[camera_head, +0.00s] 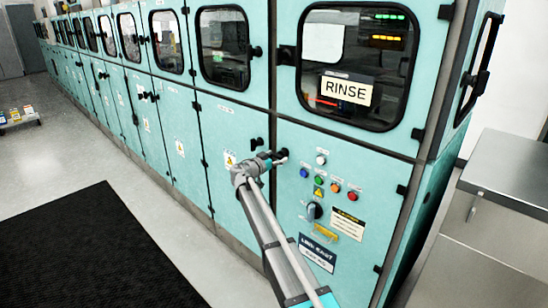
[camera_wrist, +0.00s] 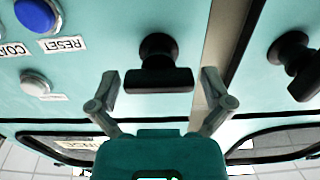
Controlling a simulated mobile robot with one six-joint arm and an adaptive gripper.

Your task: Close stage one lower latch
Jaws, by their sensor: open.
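A black latch with a round stem and a bar handle stands out from the teal lower panel; in the wrist view this latch (camera_wrist: 158,70) lies between my fingers, its bar roughly level across the picture. My gripper (camera_wrist: 160,88) is open, one finger on each side of the bar, with small gaps visible and no clear contact. In the head view my gripper (camera_head: 277,158) is at the upper left corner of the lower panel under the RINSE window and hides most of this latch. A second black latch (camera_wrist: 294,66) sits across the panel seam; it also shows in the head view (camera_head: 257,143).
Coloured buttons (camera_head: 319,176) and a black rotary knob (camera_head: 314,211) are on the panel right of my gripper. A steel table (camera_head: 510,180) stands right; floor with a black mat (camera_head: 95,250) lies left.

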